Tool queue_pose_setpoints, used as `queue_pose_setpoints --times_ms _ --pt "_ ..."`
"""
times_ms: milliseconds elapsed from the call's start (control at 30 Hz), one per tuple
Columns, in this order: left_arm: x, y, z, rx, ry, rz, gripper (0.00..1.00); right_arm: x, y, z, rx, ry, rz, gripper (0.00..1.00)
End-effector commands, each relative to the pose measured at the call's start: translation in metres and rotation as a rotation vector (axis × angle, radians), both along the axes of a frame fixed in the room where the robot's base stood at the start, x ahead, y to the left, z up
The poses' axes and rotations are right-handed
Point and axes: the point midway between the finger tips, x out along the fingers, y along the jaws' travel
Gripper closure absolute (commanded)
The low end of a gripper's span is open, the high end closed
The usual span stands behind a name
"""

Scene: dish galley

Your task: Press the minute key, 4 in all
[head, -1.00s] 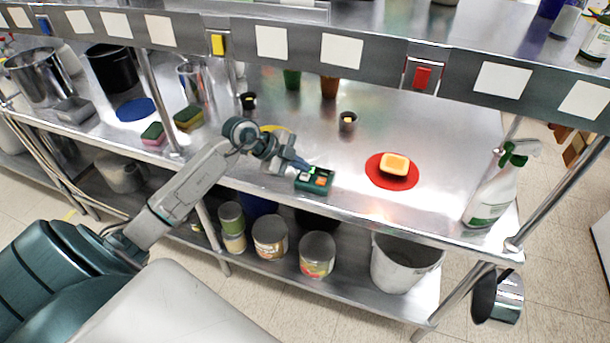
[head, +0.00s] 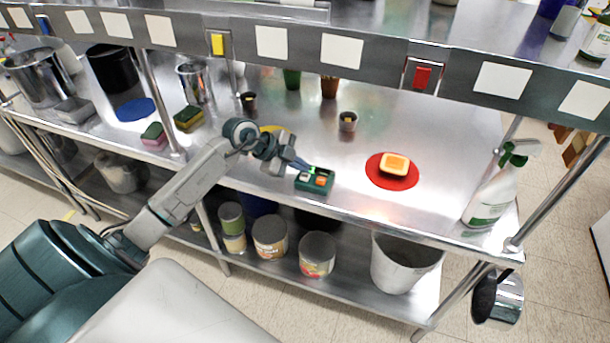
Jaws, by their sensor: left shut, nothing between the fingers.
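A small dark green timer box (head: 315,186) with an orange key (head: 321,181) and other small keys lies near the front edge of the steel counter. My left gripper (head: 303,167) is shut and empty. Its tips are at the back left of the box, close to its keys. I cannot tell whether the tips touch a key. The gripper partly covers the left part of the box. My right gripper is not in view.
A spray bottle (head: 490,195) stands at the right end. Small cups (head: 348,122) stand behind. A shelf rail (head: 330,50) runs above.

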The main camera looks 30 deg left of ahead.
Motion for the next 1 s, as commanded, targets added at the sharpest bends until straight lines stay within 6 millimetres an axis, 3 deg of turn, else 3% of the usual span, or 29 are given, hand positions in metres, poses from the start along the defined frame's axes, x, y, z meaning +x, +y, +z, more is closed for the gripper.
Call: queue_pose_setpoints --times_ms 1000 --pt "0.000 0.000 -0.012 0.000 0.000 0.000 1.00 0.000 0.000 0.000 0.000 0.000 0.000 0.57"
